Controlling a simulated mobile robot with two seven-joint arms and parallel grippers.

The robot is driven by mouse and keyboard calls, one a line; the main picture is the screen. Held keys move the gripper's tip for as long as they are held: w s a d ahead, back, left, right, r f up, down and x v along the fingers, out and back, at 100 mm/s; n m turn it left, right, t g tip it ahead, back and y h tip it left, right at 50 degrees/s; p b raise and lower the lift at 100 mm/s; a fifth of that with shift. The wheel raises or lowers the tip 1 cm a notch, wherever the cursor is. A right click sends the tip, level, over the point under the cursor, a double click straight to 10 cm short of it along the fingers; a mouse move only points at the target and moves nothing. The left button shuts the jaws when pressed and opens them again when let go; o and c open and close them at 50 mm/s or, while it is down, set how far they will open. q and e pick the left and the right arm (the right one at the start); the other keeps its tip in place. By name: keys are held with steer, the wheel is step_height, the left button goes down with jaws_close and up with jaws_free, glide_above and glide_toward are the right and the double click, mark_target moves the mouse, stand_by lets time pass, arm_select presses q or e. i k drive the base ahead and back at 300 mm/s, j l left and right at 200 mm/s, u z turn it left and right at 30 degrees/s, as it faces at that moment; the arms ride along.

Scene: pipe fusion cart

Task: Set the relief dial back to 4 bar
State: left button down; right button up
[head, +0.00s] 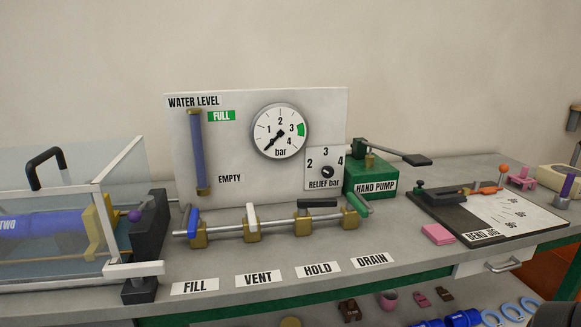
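The relief dial (327,171) is a small dark round knob on a white plate (313,182) marked 2, 3 and 4, with "RELIEF bar" below it. The 2 is at its left, the 3 above and the 4 at its upper right. The knob is too small to tell surely which number it points to. The plate is at the lower right of the upright white panel (240,150). Nothing covers the dial.
A round pressure gauge (280,131) sits left of the dial, its needle pointing lower left. The green hand pump (370,180) stands close on the right. A pipe with several valve handles (303,224) runs in front. A clear-walled box (60,235) is at left, a bend jig (500,215) at right.

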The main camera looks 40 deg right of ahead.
mark_target(328, 172)
steer(key=k+l+u, duration=0.1)
steer(key=l+u, duration=0.2)
steer(key=k+l+u, duration=0.25)
steer(key=l, duration=0.3)
steer(key=k+l+u, duration=0.1)
steer(key=l, duration=0.35)
steer(key=k+l+u, duration=0.1)
steer(key=l, duration=0.3)
